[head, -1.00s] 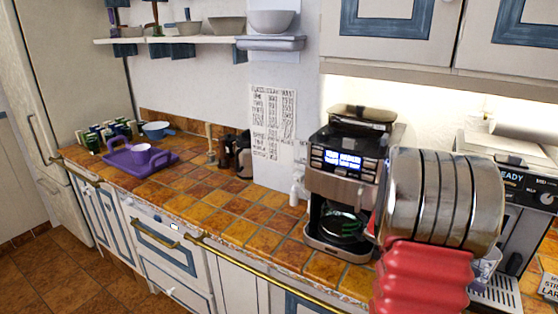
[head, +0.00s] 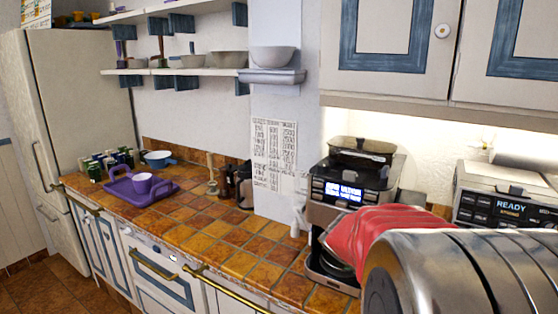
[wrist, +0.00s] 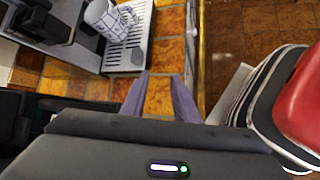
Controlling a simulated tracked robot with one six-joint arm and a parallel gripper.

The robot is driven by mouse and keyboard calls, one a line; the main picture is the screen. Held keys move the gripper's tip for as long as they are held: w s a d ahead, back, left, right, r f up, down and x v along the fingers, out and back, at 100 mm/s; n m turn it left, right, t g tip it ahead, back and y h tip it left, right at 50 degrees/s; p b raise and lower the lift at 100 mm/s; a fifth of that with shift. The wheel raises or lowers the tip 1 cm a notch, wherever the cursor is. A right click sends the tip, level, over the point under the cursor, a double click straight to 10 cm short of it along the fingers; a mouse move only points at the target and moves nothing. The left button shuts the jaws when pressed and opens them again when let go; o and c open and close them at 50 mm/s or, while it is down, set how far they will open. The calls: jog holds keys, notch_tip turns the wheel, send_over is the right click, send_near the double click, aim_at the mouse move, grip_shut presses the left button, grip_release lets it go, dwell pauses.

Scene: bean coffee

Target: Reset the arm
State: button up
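My gripper (wrist: 163,95) shows in the wrist view with its two fingers apart. Only tiled counter shows between them, so it is open and empty. My red and metal arm links fill the lower right of the head view, and my gripper is hidden there. A white patterned mug (wrist: 104,18) sits on the drip tray (wrist: 126,58) in the wrist view, beyond and left of the fingers. A coffee maker (head: 352,178) stands on the counter left of my arm, its lower part partly covered by my arm.
An espresso machine (head: 505,193) reading READY stands at the right, partly covered by my arm. Wall cabinets (head: 390,45) hang above. The middle counter (head: 230,235) is clear.

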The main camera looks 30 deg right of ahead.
jog(key=w+a+r+m+t+y, duration=0.2)
jog(key=a+t, duration=0.3)
jog(key=a, duration=1.2)
jog(key=w+a+r+m+t+y, duration=0.2)
jog(key=a+t+y, duration=0.3)
jog(key=a, duration=1.3)
jog(key=shift+w+r, duration=0.35)
jog(key=shift+r, duration=0.1)
